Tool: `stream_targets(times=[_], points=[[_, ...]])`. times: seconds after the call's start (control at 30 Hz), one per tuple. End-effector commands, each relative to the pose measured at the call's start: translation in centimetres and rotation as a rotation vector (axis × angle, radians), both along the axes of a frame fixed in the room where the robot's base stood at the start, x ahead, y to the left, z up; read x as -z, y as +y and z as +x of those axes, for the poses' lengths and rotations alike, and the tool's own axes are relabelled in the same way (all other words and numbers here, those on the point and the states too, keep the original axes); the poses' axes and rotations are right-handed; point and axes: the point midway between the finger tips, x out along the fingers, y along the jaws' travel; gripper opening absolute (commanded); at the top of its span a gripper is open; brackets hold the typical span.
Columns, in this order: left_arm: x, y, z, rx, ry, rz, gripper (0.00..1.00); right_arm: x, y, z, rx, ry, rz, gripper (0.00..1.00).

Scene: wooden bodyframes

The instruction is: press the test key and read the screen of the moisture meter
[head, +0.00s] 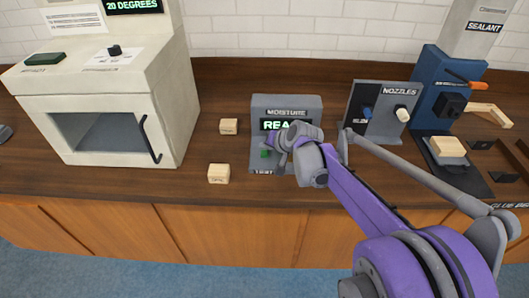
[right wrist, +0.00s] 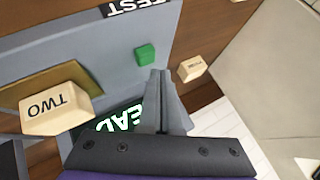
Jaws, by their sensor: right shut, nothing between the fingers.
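The grey moisture meter (head: 262,109) stands on the counter, with "MOISTURE" on top and a dark screen (head: 290,124) showing green letters that begin "REA". In the right wrist view the screen (right wrist: 122,118) shows "EAD", partly hidden by my fingers. The green test key (head: 265,154) is left of my right gripper (head: 272,143); it also shows in the right wrist view (right wrist: 145,54), near the "TEST" label. My right gripper is shut and empty, its tips close to the key; contact cannot be told. A wooden block marked "TWO" (right wrist: 50,110) rests on a brass-coloured plate (right wrist: 38,87) at the meter.
Two wooden blocks (head: 228,126) (head: 218,173) lie on the counter left of the meter. A white oven-like cabinet (head: 185,95) stands further left. A nozzle holder (head: 378,110) and a blue stand (head: 430,75) are on the right, behind my right arm.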

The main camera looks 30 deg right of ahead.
Motion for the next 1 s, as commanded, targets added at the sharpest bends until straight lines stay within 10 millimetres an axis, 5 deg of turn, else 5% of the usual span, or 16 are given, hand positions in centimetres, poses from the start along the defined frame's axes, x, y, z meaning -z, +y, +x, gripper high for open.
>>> stream_targets(times=[1.0], points=[[0.9, 0.0, -0.2, 0.000, 0.004, 0.000, 0.50, 1.3, 0.0, 0.0, 0.000, 0.000, 0.000, 0.00]])
